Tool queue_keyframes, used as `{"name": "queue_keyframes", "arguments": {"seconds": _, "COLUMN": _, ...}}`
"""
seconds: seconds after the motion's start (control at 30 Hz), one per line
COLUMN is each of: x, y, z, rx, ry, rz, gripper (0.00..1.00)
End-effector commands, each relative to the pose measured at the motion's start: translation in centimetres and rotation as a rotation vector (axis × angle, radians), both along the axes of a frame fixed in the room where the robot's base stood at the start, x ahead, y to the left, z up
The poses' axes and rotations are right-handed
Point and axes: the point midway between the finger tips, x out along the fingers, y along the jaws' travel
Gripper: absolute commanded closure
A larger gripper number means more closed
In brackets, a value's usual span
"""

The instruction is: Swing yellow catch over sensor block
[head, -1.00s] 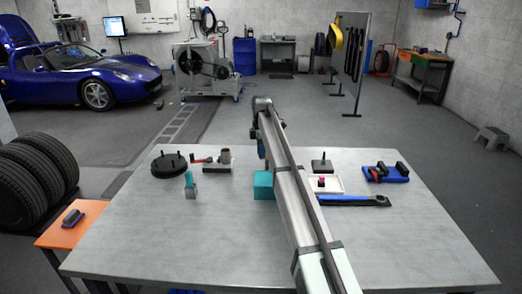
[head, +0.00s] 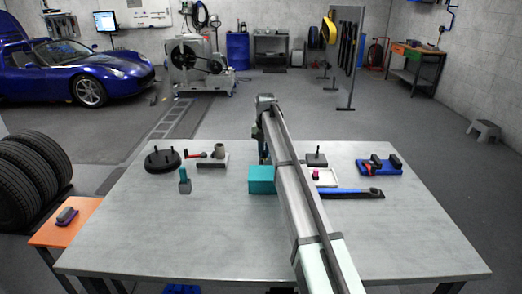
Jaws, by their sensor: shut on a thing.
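My gripper (head: 263,157) points down at the far end of my arm, just behind a teal block (head: 262,181) on the table. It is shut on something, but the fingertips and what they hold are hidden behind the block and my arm. No yellow catch can be made out on the table. I cannot tell which thing is the sensor block. A low grey block with a round post (head: 214,157) stands left of my gripper, with a small red-handled part (head: 196,155) beside it.
On the grey table (head: 180,235) stand a black round part (head: 162,161) and a grey-teal piece (head: 185,181) at left. Right of my arm are a black stand (head: 317,158), a white tray (head: 328,182), a blue-black wrench (head: 355,193) and a blue rack (head: 379,168). The front left is clear.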

Motion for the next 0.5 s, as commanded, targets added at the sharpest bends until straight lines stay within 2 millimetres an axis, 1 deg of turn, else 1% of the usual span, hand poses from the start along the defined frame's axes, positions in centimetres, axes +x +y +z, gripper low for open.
{"name": "queue_keyframes", "arguments": {"seconds": 0.2, "x": -0.4, "y": -1.2, "z": 0.0, "rx": 0.000, "ry": 0.000, "rz": 0.174, "gripper": 1.00}}
{"name": "queue_keyframes", "arguments": {"seconds": 0.5, "x": -0.5, "y": -2.2, "z": 0.0, "rx": 0.000, "ry": 0.000, "rz": 0.334, "gripper": 1.00}}
